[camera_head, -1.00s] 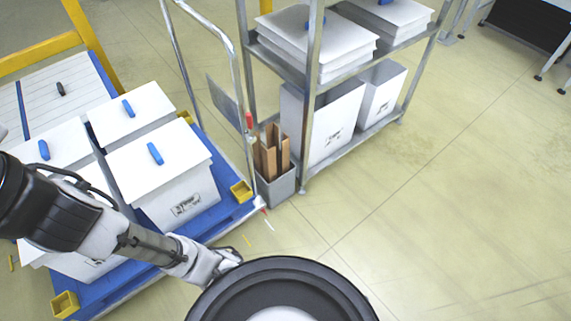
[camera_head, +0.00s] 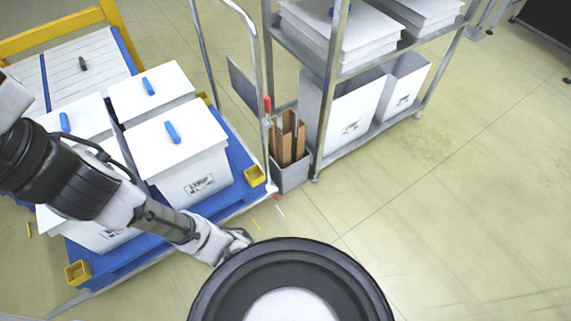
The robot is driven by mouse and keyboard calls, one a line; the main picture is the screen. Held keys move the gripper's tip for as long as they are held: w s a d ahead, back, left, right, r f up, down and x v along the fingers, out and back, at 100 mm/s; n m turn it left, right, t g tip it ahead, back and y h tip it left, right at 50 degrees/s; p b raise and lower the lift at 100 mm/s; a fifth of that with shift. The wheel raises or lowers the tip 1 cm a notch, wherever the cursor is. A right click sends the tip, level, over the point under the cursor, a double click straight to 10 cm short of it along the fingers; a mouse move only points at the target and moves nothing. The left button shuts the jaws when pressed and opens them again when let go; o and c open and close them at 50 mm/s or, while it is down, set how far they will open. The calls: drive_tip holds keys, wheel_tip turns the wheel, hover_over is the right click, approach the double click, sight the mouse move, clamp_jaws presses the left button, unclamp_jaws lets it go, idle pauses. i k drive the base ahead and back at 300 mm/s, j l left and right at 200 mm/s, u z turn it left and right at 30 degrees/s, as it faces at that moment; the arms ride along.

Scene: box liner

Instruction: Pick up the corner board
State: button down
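Several brown corner boards (camera_head: 287,139) stand upright in a small grey bin (camera_head: 293,175) on the floor, beside the front left post of the metal shelf. My gripper (camera_head: 243,238) is at the end of my arm, which reaches in from the left. It is below and left of the bin in the picture, apart from the boards. Its fingers are small and partly hidden behind my round black body part, so I cannot tell whether they are open or shut.
A blue platform (camera_head: 240,197) with white lidded boxes (camera_head: 180,150) is at the left, with yellow corner pieces (camera_head: 255,176). A metal cart handle (camera_head: 263,75) rises just left of the bin. The shelf (camera_head: 350,145) holds white boxes and sheets. The floor at the right is clear.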

sight(284, 142)
drive_tip(key=i+l+u, duration=0.3)
drive_tip(key=i+l, duration=0.2)
drive_tip(key=i+l+u, duration=0.3)
drive_tip(key=i+l, duration=0.4)
